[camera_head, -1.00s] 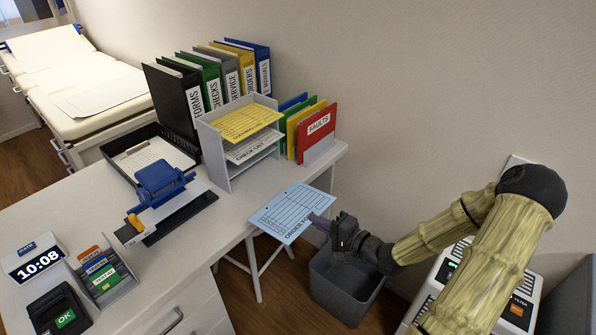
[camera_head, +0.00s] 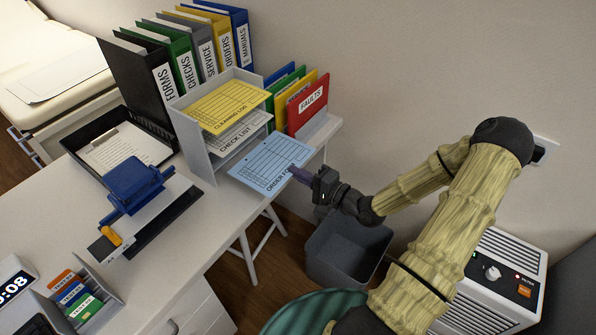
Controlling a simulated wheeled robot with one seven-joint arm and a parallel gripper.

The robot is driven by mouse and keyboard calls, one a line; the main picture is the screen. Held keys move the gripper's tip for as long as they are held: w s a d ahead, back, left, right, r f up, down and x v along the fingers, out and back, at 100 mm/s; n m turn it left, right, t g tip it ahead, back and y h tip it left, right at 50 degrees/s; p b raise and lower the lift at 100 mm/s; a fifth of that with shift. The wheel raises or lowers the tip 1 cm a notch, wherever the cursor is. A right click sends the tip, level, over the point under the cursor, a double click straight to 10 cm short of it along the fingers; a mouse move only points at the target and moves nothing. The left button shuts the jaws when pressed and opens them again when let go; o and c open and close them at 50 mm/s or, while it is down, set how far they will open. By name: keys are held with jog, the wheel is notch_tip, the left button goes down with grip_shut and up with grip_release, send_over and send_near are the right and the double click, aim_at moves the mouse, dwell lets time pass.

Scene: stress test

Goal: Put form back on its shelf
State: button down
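The form is a light blue sheet marked "ORDER FO..." (camera_head: 264,166); the end of its title is hidden by my gripper. My gripper (camera_head: 303,175) is shut on its right front corner and holds it about level. The form's far left edge is at the open front of the grey shelf rack (camera_head: 196,148), by its lowest level; I cannot tell whether it is inside or touching. The rack holds a yellow "CLEANING LOG" sheet (camera_head: 228,104) on top and a white "CHECK LIST" sheet (camera_head: 238,134) below it.
Coloured folders with a red "FAULTS" one (camera_head: 308,103) stand right of the rack, and binders (camera_head: 162,88) behind it. A black tray with a clipboard (camera_head: 125,150) and a blue punch (camera_head: 137,183) are left. A grey bin (camera_head: 345,250) stands below my gripper.

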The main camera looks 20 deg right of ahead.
aim_at(257, 156)
jog(key=shift+w+a+f, duration=0.1)
jog(key=shift+w, duration=0.05)
jog(key=shift+f+b+x, duration=0.15)
jog(key=shift+b+x, duration=0.25)
jog(key=shift+x, duration=0.3)
jog(key=shift+f+b+x, duration=0.1)
jog(key=shift+b+x, duration=0.3)
jog(key=shift+x, duration=0.35)
jog(key=shift+f+b+x, duration=0.15)
jog(key=shift+b+x, duration=0.3)
jog(key=shift+x, duration=0.6)
jog(key=shift+f+b+x, duration=0.15)
jog(key=shift+b+x, duration=0.25)
jog(key=shift+x, duration=0.7)
jog(key=shift+f+x, duration=0.2)
jog(key=shift+x, duration=2.95)
jog(key=shift+w+a+p, duration=0.35)
jog(key=shift+w+a, duration=0.1)
jog(key=shift+w, duration=0.05)
jog(key=c, duration=1.6)
grip_release()
jog(key=shift+d, duration=0.15)
jog(key=v, duration=1.7)
